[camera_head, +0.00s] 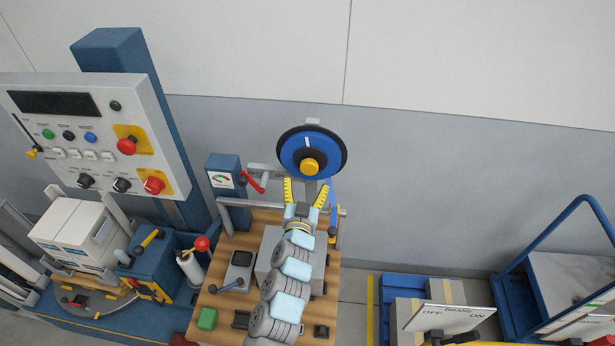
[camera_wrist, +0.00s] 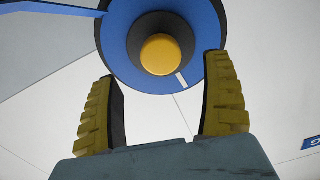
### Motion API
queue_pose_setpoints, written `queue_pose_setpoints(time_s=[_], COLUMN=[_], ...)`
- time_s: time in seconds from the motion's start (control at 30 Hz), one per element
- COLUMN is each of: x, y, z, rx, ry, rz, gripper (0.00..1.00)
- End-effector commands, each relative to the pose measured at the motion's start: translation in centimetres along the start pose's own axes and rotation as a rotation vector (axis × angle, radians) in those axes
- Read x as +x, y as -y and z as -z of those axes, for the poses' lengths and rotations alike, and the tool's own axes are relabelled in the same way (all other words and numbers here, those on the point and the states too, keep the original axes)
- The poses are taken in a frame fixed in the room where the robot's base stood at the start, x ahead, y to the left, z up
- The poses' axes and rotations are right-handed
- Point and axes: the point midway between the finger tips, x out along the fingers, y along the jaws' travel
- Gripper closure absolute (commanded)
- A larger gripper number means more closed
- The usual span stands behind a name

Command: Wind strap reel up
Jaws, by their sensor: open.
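The strap reel appears to be the round blue disc (camera_head: 293,151) with a black rim, mounted upright near the wall above the wooden bench. A yellow knob (camera_head: 309,166) sticks out from its centre, and a white mark is on its face. My gripper (camera_head: 305,187) is open and empty just below the knob, its yellow fingers pointing up. In the wrist view the blue disc (camera_wrist: 116,45) fills the top, with the yellow knob (camera_wrist: 160,55) beyond and between my spread fingertips. The white mark is below right of the knob there. I see no finger touching the knob.
A blue gauge box (camera_head: 222,166) with a red lever (camera_head: 252,182) stands left of the disc. The wooden bench (camera_head: 215,275) holds small devices. A control panel (camera_head: 100,130) stands at the left, and a blue cart (camera_head: 505,290) at the right.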

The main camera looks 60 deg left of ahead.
Motion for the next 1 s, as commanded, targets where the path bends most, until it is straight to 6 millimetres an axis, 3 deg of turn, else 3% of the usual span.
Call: queue_pose_setpoints(time_s=[0.2,0.4,1.0], x=[-2.7,-4.2,-4.7], y=[0.0,0.0,0.0], z=[-0.1,0.1,0.1], rx=[0.000,0.000,0.000], ry=[0.000,-0.002,-0.001], rz=[0.000,0.000,0.000], gripper=[0.18,0.18,0.18])
